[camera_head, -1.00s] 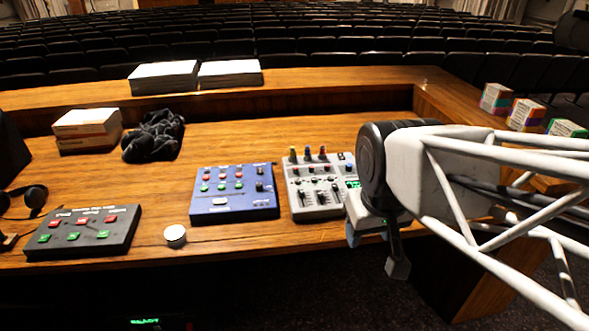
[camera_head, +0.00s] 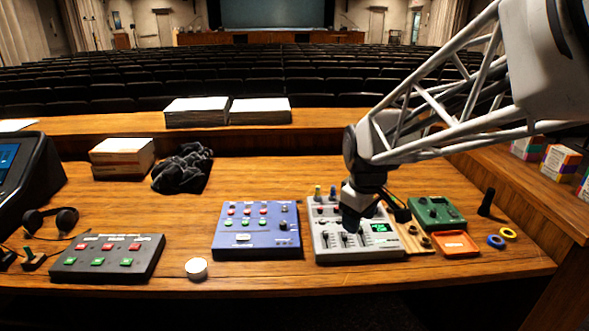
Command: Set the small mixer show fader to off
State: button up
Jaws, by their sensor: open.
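The small mixer (camera_head: 327,253) is a light grey box with coloured knobs at its back, a green-lit display (camera_head: 380,228) at its right and a row of faders (camera_head: 345,240) toward its front. My gripper (camera_head: 352,222) is open and points down over the mixer's middle, close above the faders. It hides part of the knobs and the upper fader area. I cannot tell which fader is the show fader, nor whether the fingers touch one.
A blue control box (camera_head: 257,243) stands left of the mixer. A green box (camera_head: 437,212), an orange tray (camera_head: 456,244) and a black upright stick (camera_head: 487,202) are to the right. A white round puck (camera_head: 196,268) and a black button box (camera_head: 108,257) sit further left.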

jog(key=w+a+f+n, duration=0.1)
jog(key=w+f+n, duration=0.45)
jog(key=w, duration=0.65)
jog(key=n+g, duration=0.1)
jog(key=n, duration=0.3)
send_over(325, 233)
notch_tip(325, 233, down, 10)
jog(key=shift+w+d+r, duration=0.1)
jog(key=shift+f, duration=3.9)
grip_shut()
